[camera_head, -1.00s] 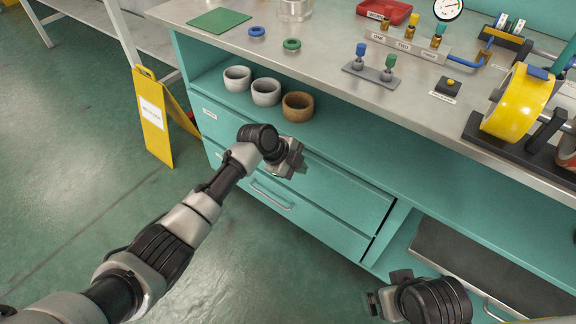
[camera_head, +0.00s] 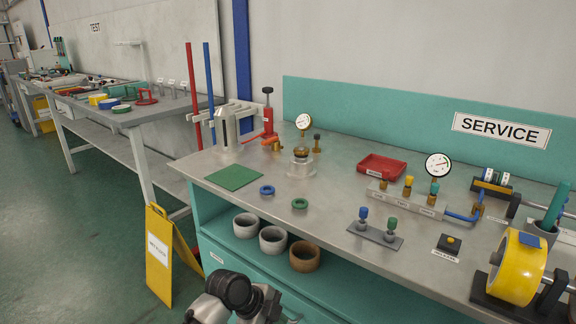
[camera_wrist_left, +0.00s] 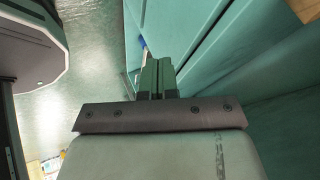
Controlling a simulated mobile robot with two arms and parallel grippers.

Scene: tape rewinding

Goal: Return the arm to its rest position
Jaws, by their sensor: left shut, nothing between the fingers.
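My left arm (camera_head: 236,294) shows at the bottom of the head view, in front of the teal service bench. Its gripper is mostly cut off by the lower edge there. In the left wrist view my left gripper (camera_wrist_left: 157,78) is shut, with its two dark fingers together and nothing between them. It hangs beside the teal bench front (camera_wrist_left: 215,45), with green floor (camera_wrist_left: 90,60) to its left. I cannot tell from the picture whether it touches the bench. My right gripper is not in view.
The service bench top (camera_head: 330,205) holds a yellow tape roll (camera_head: 514,267), a red tray (camera_head: 382,168) and a green mat (camera_head: 233,177). Several rings, one brown (camera_head: 305,258), sit on the shelf below. A yellow floor sign (camera_head: 160,258) stands left. Floor (camera_head: 75,230) is clear there.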

